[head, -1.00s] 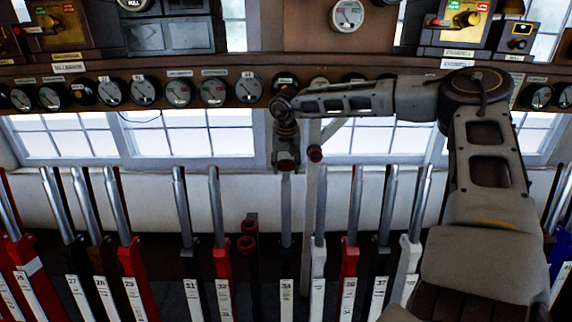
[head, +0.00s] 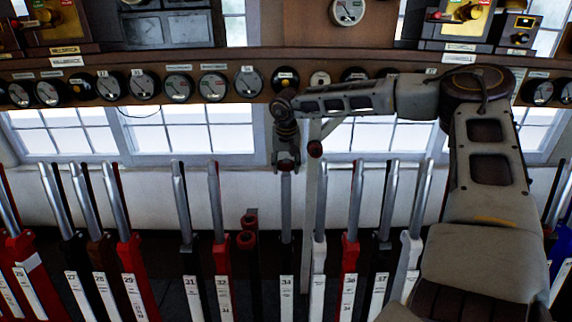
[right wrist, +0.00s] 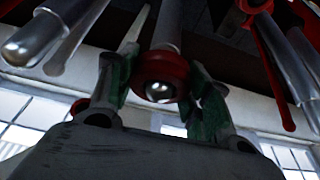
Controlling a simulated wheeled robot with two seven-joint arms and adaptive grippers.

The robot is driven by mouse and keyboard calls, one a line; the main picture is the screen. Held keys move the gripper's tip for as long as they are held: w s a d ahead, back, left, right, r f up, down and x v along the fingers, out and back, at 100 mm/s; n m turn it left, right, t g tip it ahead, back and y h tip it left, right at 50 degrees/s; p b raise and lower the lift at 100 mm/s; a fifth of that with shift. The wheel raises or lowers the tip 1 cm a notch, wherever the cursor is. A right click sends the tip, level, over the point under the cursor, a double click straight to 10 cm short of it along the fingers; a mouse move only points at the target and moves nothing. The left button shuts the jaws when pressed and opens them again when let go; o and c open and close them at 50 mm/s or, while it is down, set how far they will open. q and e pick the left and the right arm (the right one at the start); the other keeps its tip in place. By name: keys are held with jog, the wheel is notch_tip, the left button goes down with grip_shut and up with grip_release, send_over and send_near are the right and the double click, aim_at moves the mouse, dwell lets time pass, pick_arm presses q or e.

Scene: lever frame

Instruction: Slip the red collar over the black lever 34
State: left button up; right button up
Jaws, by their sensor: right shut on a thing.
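The black lever 34 (head: 287,256) stands upright in the row, with a bare steel handle (head: 286,205) on top. My right gripper (head: 286,166) is at the top of that handle, pointing down. In the right wrist view my right gripper (right wrist: 160,82) has its fingers on both sides of the red collar (right wrist: 162,68) and is shut on it. The shiny rounded lever tip shows inside the collar's hole, and the shaft continues behind it. How far the collar sits down the handle I cannot tell. In the head view the collar is hidden at the fingertips. My left gripper is not in view.
Neighbouring levers stand close on both sides, including a white one (head: 318,262) just right and a red one (head: 221,262) to the left. Red rings (head: 246,240) sit on a dark post. A gauge shelf (head: 230,65) runs behind.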

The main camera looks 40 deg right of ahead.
jog(key=shift+f, duration=0.35)
dwell(0.3)
jog(key=o, duration=1)
jog(key=shift+o, duration=0.2)
jog(key=shift+o, duration=0.9)
jog(key=shift+r, duration=0.1)
jog(key=shift+p+v, duration=2.25)
jog(key=shift+v, duration=2.2)
jog(key=shift+s+a, duration=0.1)
